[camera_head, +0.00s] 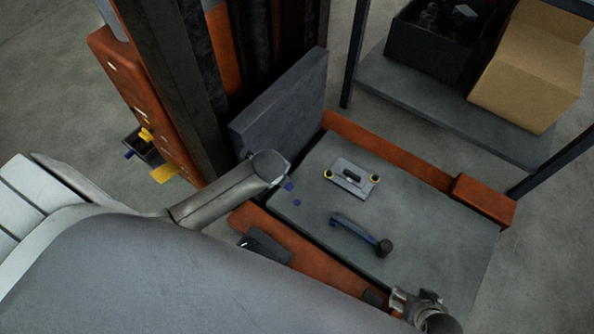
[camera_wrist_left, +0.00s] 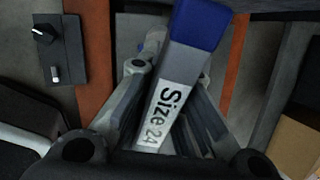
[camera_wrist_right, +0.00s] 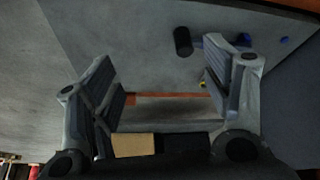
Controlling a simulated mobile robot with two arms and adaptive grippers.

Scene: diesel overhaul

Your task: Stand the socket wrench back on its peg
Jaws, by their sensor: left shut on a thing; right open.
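The socket wrench (camera_wrist_left: 172,95) has a pale shaft marked "Size 24" and a blue end. In the left wrist view it is tilted between the fingers of my left gripper (camera_wrist_left: 165,105), which is shut on it. In the head view the left gripper is mostly hidden below my wrist; a small blue piece (camera_head: 289,186) shows beside it, and I cannot tell if it is the wrench. My right gripper (camera_head: 416,300) is open and empty near the grey top's front right edge; its spread fingers show in the right wrist view (camera_wrist_right: 165,95). I cannot make out the peg.
A blue crank with a black knob (camera_head: 352,232) and a metal plate with yellow-ringed ends (camera_head: 350,178) lie on the grey top (camera_head: 440,235). A small blue spot (camera_head: 297,203) is near its left edge. An orange frame (camera_head: 385,150) borders it. A cardboard box (camera_head: 525,80) is behind.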

